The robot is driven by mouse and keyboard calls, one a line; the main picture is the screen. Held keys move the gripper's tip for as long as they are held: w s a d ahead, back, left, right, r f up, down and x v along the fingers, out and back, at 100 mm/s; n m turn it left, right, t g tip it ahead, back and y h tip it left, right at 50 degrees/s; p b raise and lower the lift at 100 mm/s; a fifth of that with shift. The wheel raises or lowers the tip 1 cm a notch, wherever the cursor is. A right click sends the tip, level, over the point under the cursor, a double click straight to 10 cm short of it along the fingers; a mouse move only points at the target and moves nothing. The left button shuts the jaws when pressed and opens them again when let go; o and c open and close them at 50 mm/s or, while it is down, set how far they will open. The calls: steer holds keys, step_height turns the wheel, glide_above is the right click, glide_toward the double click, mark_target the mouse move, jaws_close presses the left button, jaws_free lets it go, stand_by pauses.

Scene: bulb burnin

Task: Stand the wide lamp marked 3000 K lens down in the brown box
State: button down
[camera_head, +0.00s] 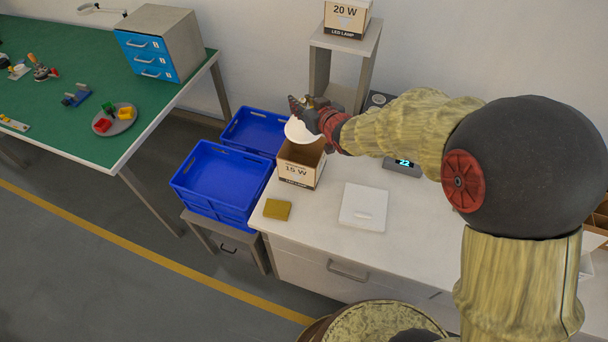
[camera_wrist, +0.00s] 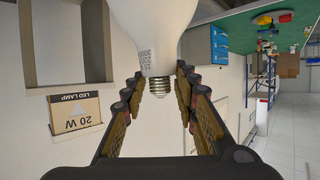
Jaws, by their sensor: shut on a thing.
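A white lamp (camera_head: 299,131) with a wide round head is held by my gripper (camera_head: 314,108). In the wrist view the fingers close around the metal screw base of the lamp (camera_wrist: 145,28), and its white body extends beyond the fingertips (camera_wrist: 158,84). The brown box (camera_head: 297,177), marked 15 W, stands open on the white bench just below the lamp. I cannot tell whether lamp and box touch.
Blue crates (camera_head: 222,178) stand left of the box. A yellow-brown block (camera_head: 277,209) and a white plate (camera_head: 363,207) lie in front on the bench. A display (camera_head: 402,166) reading 22 stands behind. A 20 W box (camera_head: 346,18) tops a grey stand (camera_head: 346,43).

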step_height(320, 180, down, 19)
steer(key=b, duration=0.4)
steer(key=shift+r, duration=0.1)
steer(key=shift+f+b, duration=0.5)
steer(key=shift+b, duration=0.15)
steer(key=shift+f, duration=0.2)
steer(key=c, duration=1.4)
jaws_free()
